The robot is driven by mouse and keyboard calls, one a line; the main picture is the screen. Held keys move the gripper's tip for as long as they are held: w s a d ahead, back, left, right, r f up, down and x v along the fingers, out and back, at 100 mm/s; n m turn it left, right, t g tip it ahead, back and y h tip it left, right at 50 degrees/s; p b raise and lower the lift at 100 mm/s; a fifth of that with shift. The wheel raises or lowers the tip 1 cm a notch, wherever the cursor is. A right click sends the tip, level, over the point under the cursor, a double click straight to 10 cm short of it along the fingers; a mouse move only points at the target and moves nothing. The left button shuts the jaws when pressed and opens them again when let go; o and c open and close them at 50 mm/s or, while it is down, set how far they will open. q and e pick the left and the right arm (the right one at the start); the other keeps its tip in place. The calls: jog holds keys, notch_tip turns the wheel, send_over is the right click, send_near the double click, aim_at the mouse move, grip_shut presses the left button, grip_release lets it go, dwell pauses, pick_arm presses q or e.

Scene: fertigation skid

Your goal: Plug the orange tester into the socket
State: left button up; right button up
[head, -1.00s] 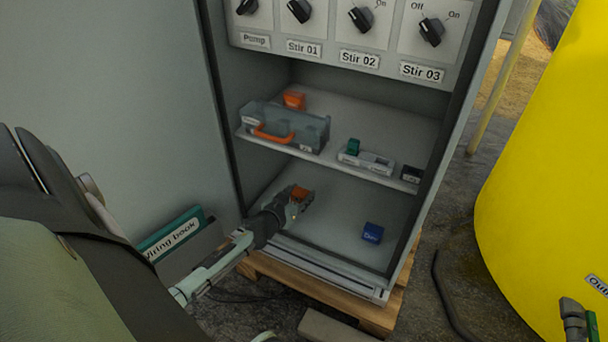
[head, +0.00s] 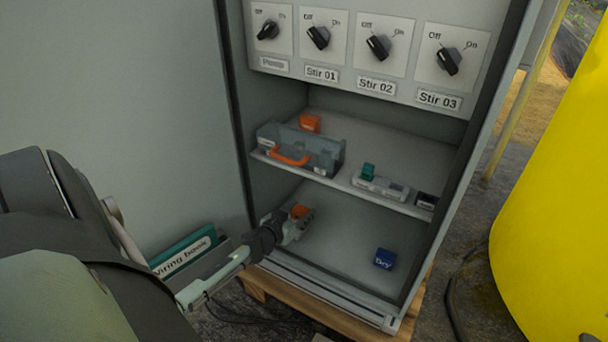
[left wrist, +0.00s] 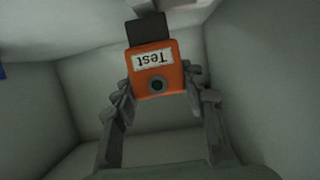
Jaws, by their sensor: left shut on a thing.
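The orange tester (head: 299,211) is in my left gripper (head: 296,222), inside the cabinet's lower compartment and below the middle shelf. In the left wrist view the orange tester (left wrist: 157,70) shows its "Test" label upside down, a round dark spot and a dark block at its far end. The fingers of my left gripper (left wrist: 157,95) are shut on its two sides. A white strip-like unit (head: 388,188) with a green block (head: 368,172) on it lies on the middle shelf. I cannot make out a socket opening. My right gripper is out of view.
A grey open-topped carrier (head: 325,160) with an orange handle and an orange block (head: 310,122) stand left on the shelf (head: 345,183). A blue box (head: 384,259) lies on the compartment floor. Knobs line the panel above. A yellow tank (head: 560,200) stands at right.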

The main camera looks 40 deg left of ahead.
aim_at(291, 211)
pick_arm(q)
jog(key=shift+s+a, duration=0.25)
jog(key=shift+a, duration=0.5)
jog(key=shift+s+a, duration=0.2)
jog(key=shift+a, duration=0.55)
jog(key=shift+r+p, duration=0.1)
jog(key=shift+p, duration=0.2)
jog(key=shift+f, duration=0.25)
jog(key=shift+f+b, duration=0.45)
jog(key=shift+b, duration=0.05)
jog(key=shift+f, duration=0.2)
jog(key=shift+f, duration=0.2)
jog(key=shift+f+b, duration=0.15)
jog(key=shift+b, duration=0.15)
